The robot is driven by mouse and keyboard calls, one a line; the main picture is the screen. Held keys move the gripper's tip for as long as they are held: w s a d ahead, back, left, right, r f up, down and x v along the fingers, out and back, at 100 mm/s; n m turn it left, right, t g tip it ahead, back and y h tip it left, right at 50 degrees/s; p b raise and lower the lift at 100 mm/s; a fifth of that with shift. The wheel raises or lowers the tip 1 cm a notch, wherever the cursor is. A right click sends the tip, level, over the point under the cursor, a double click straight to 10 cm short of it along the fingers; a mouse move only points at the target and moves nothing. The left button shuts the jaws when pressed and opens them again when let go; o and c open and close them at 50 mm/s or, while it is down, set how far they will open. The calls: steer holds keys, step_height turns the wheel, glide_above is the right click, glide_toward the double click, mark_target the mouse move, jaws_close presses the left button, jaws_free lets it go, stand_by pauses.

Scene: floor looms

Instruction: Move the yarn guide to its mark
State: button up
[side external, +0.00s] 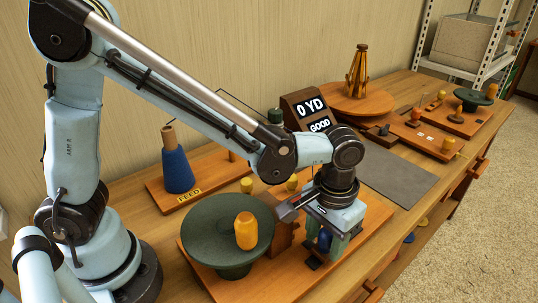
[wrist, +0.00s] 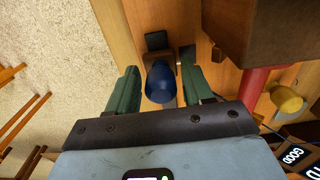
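My gripper (side external: 327,243) points down over the front wooden board. In the wrist view my gripper (wrist: 160,84) has its two green fingers apart on either side of a blue rounded knob (wrist: 160,82), with narrow gaps showing. The knob also shows between the fingers in the side view (side external: 324,239). It appears to be the yarn guide's knob, but I cannot be sure. A small dark block (wrist: 157,41) on a brown base lies just beyond the knob. The guide's mark cannot be made out. The fingers partly hide the knob's base in the side view.
A dark green round dish (side external: 205,225) with a yellow knob (side external: 246,231) stands left of my gripper. A brown block (wrist: 255,30) is close beside the fingers. A blue yarn cone (side external: 177,170) and a counter sign (side external: 310,108) stand behind. A grey mat (side external: 395,178) is clear.

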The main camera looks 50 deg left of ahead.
jaws_close()
steer(key=shift+w, duration=1.85)
steer(key=shift+o, duration=1.1)
jaws_free()
steer(key=shift+r, duration=0.1)
step_height(320, 180, up, 12)
